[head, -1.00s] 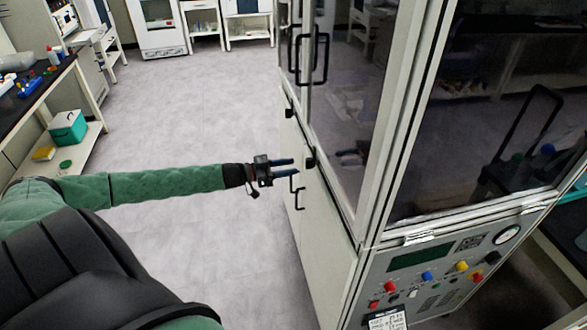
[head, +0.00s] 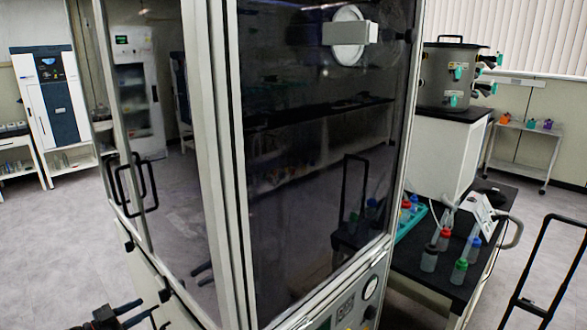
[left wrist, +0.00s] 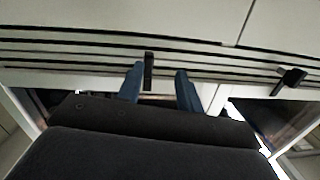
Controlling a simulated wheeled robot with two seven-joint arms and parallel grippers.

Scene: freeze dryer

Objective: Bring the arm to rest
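My left gripper (head: 140,308) shows at the bottom left edge of the head view, beside the lower front of the tall glass-fronted cabinet (head: 225,165). Its arm is mostly out of the picture. In the left wrist view my left gripper (left wrist: 160,80) has its two blue fingers apart, with nothing held. A black handle (left wrist: 148,70) shows between the fingers; I cannot tell whether they touch it. Pale cabinet panels lie beyond. My right gripper is in neither view.
A black bench (head: 440,262) at the right holds several capped bottles and a teal tray (head: 410,222). A grey drum with teal-tipped ports (head: 447,75) stands behind it. A black-handled cart frame (head: 545,265) is at far right. Floor (head: 60,245) is clear at left.

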